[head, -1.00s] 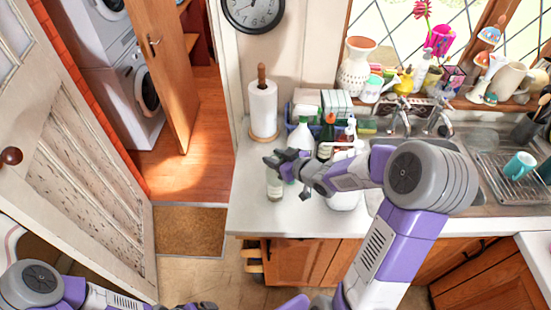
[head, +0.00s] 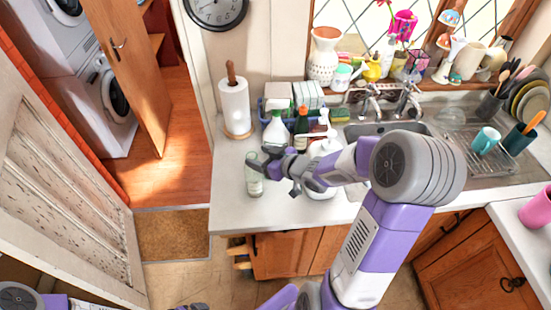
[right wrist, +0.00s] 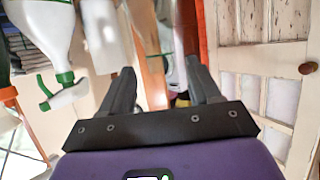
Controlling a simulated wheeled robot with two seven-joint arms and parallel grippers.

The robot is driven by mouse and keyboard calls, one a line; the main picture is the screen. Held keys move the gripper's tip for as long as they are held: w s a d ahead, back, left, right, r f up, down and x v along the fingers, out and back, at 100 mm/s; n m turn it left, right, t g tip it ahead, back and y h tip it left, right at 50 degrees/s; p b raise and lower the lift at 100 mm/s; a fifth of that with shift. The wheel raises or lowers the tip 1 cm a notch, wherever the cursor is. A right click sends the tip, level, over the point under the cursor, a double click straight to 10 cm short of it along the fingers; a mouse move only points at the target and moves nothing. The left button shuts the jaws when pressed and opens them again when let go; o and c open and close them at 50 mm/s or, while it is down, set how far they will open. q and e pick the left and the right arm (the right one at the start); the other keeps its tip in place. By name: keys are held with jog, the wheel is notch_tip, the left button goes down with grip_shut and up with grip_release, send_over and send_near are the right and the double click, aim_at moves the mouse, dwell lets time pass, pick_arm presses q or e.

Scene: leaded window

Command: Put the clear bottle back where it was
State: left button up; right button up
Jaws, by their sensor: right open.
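The clear bottle (head: 254,178) stands upright on the white counter near its left end, in front of the paper towel roll. My right gripper (head: 270,168) is open and empty, just to the right of the bottle's upper part. One finger shows close to the bottle; whether it touches cannot be told. In the right wrist view the open fingers (right wrist: 160,85) have no clearly held thing between them. Part of my left gripper (head: 190,306) shows at the bottom edge of the head view, too cut off to read.
A white spray bottle (head: 275,132), a dark green bottle (head: 301,124) and a white pump bottle (head: 324,148) stand close behind and beside my right gripper. The paper towel roll (head: 235,105) stands behind the clear bottle. Bare counter (head: 230,205) lies at the front left.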

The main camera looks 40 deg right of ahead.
jog(key=p+v, duration=0.1)
jog(key=v, duration=0.6)
jog(key=shift+s+r+p, duration=0.15)
jog(key=shift+s+p, duration=0.15)
jog(key=shift+s, duration=0.05)
jog(key=shift+d, duration=0.1)
